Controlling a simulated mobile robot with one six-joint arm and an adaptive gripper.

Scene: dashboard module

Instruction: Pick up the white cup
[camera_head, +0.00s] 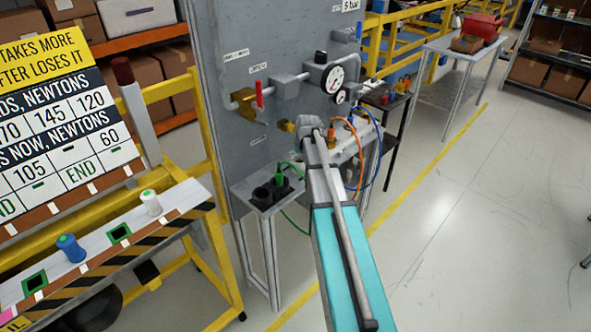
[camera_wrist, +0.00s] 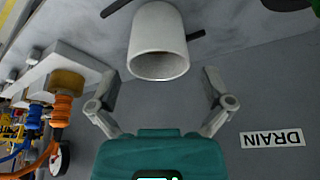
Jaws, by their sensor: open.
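The white cup (camera_wrist: 158,35) is a plain pale cylinder with a round rim, near the top middle of the wrist view. Its open mouth faces the camera and the inside looks grey. My gripper (camera_wrist: 159,78) is open, one finger on each side of the cup's rim. Gaps show between the cup and both fingers. In the head view my arm (camera_head: 340,250) reaches towards the grey panel, and its end hides the gripper. I cannot make out the cup in the head view.
The grey panel (camera_head: 225,80) carries a gauge (camera_head: 333,78) and a red-handled valve (camera_head: 259,94). Orange and blue hoses hang right of my arm. A small stand (camera_head: 262,203) with dark fittings is below left. Dark bars (camera_wrist: 196,35) show beside the cup. Open floor lies right.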

